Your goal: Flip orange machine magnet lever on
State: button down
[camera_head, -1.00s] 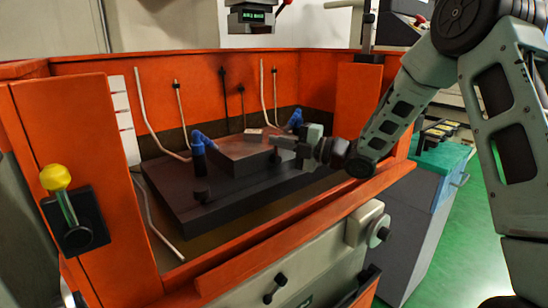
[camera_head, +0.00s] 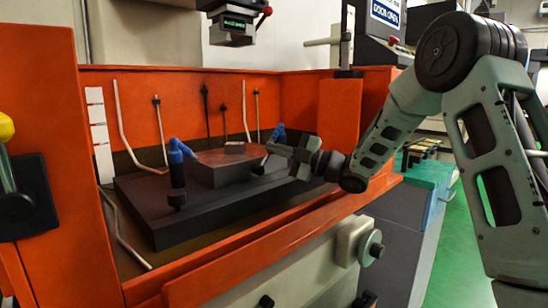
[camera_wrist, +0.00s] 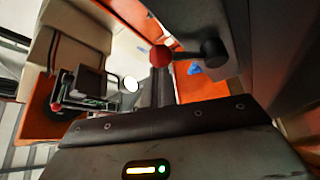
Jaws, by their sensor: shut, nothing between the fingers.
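A lever with a red ball knob (camera_wrist: 160,56) shows in the wrist view. Its short dark arm runs right to a black hub (camera_wrist: 212,49) by a dark grey face. My gripper (camera_wrist: 162,88) is shut and empty. Its fingertips are right at the red knob; I cannot tell whether they touch it. In the head view my gripper (camera_head: 272,150) is over the right part of the dark chuck (camera_head: 215,210) inside the orange machine (camera_head: 300,245). The red-knobbed lever does not show clearly in the head view.
A raised block (camera_head: 222,172) sits on the chuck, with a blue nozzle (camera_head: 177,165) at its left. A yellow-knobbed lever (camera_head: 6,128) is on the orange panel at the left edge. A machine head (camera_head: 237,27) hangs above. The orange front wall lies below my arm.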

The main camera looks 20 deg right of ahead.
jog(key=shift+d+f, duration=0.1)
jog(key=shift+d, duration=0.05)
dwell(0.5)
notch_tip(320, 180, up, 10)
dwell(0.6)
